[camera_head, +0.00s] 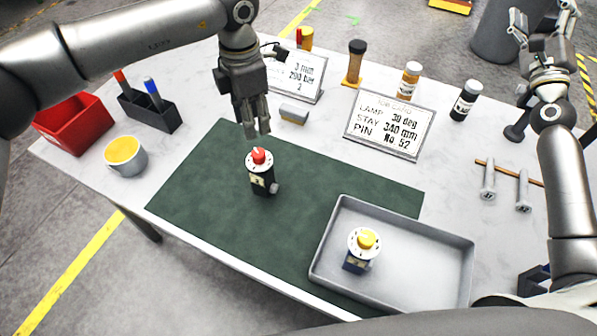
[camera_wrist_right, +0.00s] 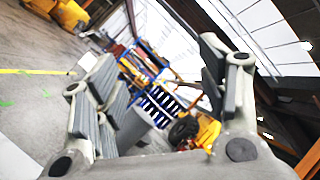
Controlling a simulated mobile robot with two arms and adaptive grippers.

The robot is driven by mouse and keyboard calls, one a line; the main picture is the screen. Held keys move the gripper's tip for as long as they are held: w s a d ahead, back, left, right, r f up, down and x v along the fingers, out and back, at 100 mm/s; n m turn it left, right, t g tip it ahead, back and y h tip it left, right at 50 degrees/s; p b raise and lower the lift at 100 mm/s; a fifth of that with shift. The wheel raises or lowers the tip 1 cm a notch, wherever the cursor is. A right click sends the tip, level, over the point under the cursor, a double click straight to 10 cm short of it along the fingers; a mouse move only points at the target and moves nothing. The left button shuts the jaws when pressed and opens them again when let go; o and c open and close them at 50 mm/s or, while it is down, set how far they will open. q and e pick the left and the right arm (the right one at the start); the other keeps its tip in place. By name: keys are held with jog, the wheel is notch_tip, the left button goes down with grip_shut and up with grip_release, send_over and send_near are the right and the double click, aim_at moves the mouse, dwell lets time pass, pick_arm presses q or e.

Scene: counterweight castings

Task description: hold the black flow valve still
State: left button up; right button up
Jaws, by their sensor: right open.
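The black flow valve (camera_head: 262,182) stands upright on the dark green mat (camera_head: 200,190). It has a white dial top, a red knob and a small fitting at its lower right. My left gripper (camera_head: 258,133) points down just above the red knob, apart from it. Its fingers show close together, and I cannot tell whether they are open or shut. Nothing shows held in it. My right gripper (camera_head: 543,18) is raised at the far right, away from the valve. In the right wrist view its fingers (camera_wrist_right: 158,70) are spread and empty.
A grey tray (camera_head: 440,235) holds a dark blue valve (camera_head: 357,262) with a yellow knob. Two sign cards (camera_head: 390,125) (camera_head: 297,75), a small grey block (camera_head: 294,114) and bottles (camera_head: 465,100) stand behind the mat.

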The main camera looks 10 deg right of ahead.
jog(key=w+a+f+n+g+y, duration=0.1)
jog(key=w+a+f+n+y, duration=0.2)
jog(key=a+n+y, duration=0.35)
jog(key=w+a+f+n+y, duration=0.35)
jog(key=a+n, duration=0.35)
jog(key=a, duration=0.5)
jog(key=n+g+y, duration=0.7)
jog(key=n+g, duration=0.2)
jog(key=n, duration=0.8)
send_near(269, 170)
jog(key=w+d+r, duration=0.7)
jog(key=w+r, duration=0.3)
jog(key=w, duration=0.2)
jog(key=s+a+f+n+g, duration=0.4)
jog(key=s+a+f+n, duration=0.3)
jog(key=s+f, duration=0.2)
jog(key=shift+y, duration=0.3)
jog(key=x, duration=1)
jog(key=shift+w+a, duration=0.1)
jog(key=shift+a, duration=0.25)
